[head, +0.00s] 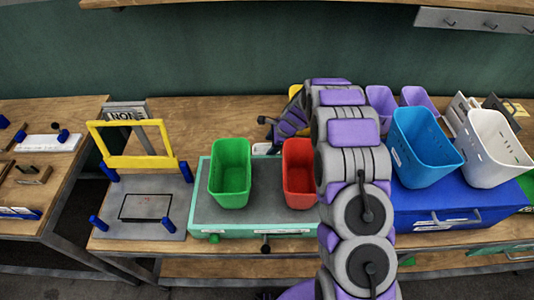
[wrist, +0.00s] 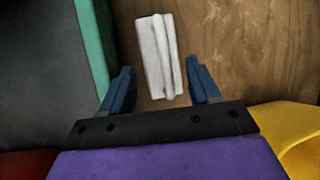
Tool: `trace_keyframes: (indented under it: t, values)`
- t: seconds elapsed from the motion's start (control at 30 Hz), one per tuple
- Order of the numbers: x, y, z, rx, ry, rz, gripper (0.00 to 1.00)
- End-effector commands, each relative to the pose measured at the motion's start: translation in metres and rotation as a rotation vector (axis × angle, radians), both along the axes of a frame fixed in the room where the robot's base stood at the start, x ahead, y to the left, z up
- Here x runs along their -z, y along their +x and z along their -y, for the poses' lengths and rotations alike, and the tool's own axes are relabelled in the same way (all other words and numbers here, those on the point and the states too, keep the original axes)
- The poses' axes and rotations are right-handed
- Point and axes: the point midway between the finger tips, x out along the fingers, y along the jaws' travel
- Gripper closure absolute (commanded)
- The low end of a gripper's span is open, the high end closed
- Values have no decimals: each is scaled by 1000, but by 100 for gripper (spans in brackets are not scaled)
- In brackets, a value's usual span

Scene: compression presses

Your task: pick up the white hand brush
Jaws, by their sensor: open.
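In the wrist view the white hand brush (wrist: 158,55) lies on the wooden bench top, seen from above. My gripper (wrist: 161,82) is open, with its two blue fingers apart. The near end of the brush shows between the fingertips, and the rest extends beyond them. I see no finger touching it, and the height of the gripper over it is hard to tell. In the head view a small white patch of the brush (head: 261,148) shows behind the teal-edged box. My gripper (head: 268,128) is behind that box, partly hidden by my arm.
The teal-edged box (wrist: 93,45) stands close to the left of the brush. A green bin (head: 230,173) and a red bin (head: 299,174) sit on it. A yellow thing (wrist: 293,130) is at the wrist view's lower right. Bare wood (wrist: 250,45) lies right of the brush.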

Motion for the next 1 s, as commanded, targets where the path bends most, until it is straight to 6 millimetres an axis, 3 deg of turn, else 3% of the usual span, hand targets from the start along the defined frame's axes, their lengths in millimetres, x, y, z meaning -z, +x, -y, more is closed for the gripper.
trace_keyframes:
  t: [0.23, 0.5, 0.9, 1.0]
  values:
    - [32, 6, -18, -2, -1, 0, 38]
    - [34, 7, -19, -1, 1, 1, 38]
    - [35, 6, -20, -1, 0, -1, 76]
    - [35, 7, -20, -1, 0, -1, 78]
